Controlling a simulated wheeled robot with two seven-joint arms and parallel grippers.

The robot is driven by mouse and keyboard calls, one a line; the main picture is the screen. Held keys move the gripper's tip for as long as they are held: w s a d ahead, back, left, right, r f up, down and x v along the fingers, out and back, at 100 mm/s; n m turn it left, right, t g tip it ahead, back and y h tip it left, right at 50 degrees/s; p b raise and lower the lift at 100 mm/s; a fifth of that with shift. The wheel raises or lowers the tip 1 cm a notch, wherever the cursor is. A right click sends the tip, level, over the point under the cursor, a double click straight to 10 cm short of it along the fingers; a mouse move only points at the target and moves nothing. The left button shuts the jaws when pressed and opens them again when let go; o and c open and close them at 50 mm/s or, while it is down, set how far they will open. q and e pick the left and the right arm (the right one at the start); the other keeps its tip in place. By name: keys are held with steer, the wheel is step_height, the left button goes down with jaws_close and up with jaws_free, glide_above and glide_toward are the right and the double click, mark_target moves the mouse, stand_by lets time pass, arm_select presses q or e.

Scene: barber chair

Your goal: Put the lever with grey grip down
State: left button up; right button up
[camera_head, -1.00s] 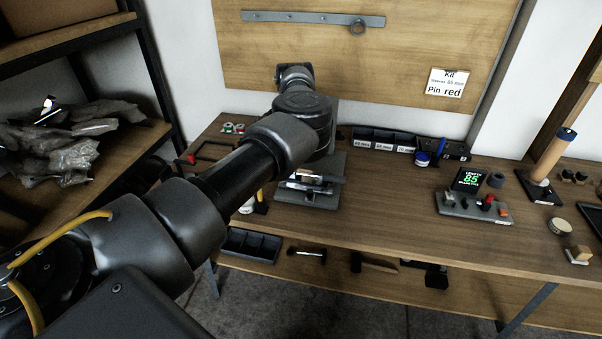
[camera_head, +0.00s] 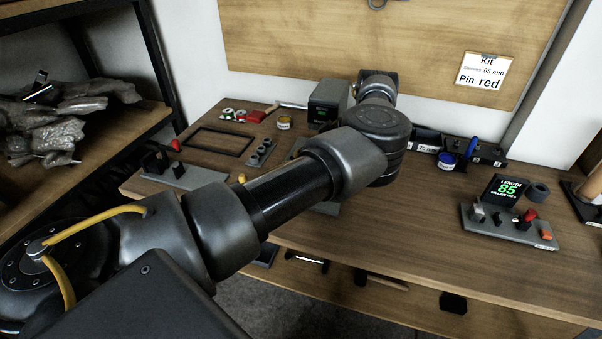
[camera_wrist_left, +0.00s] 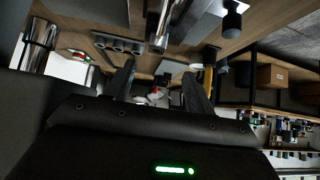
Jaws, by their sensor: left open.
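In the head view a control panel (camera_head: 508,229) stands on the right of the workbench, beside a green "LENGTH 85" display. A short lever with a grey grip (camera_head: 478,212) stands at the panel's left end. The grey-grip lever cannot be made out in that view. My right gripper is not seen.
A second panel (camera_head: 187,176) with dark and red levers lies at the bench's left. The bench is clear between my arm and the right panel.

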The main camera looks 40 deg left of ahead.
arm_select(q)
steer(key=shift+w+f, duration=0.15)
steer(key=shift+f, duration=0.05)
steer(key=shift+a, duration=0.1)
steer(key=shift+s+a+f, duration=0.2)
steer(key=shift+s+a, duration=0.05)
steer(key=x, duration=0.4)
steer(key=shift+w+f, duration=0.15)
steer(key=shift+f, duration=0.05)
steer(key=shift+a+f, duration=0.15)
steer(key=shift+a, duration=0.1)
steer(key=shift+s+a+f, duration=0.2)
steer(key=shift+s+f, duration=0.05)
steer(key=shift+f, duration=0.05)
steer(key=b+x, duration=0.1)
steer(key=x, duration=0.2)
steer(key=shift+w+a+f, duration=0.1)
steer(key=shift+a+f, duration=0.1)
steer(key=shift+a, duration=0.05)
steer(key=shift+a+f, duration=0.2)
steer(key=shift+a, duration=0.05)
steer(key=shift+r, duration=0.1)
jaws_close()
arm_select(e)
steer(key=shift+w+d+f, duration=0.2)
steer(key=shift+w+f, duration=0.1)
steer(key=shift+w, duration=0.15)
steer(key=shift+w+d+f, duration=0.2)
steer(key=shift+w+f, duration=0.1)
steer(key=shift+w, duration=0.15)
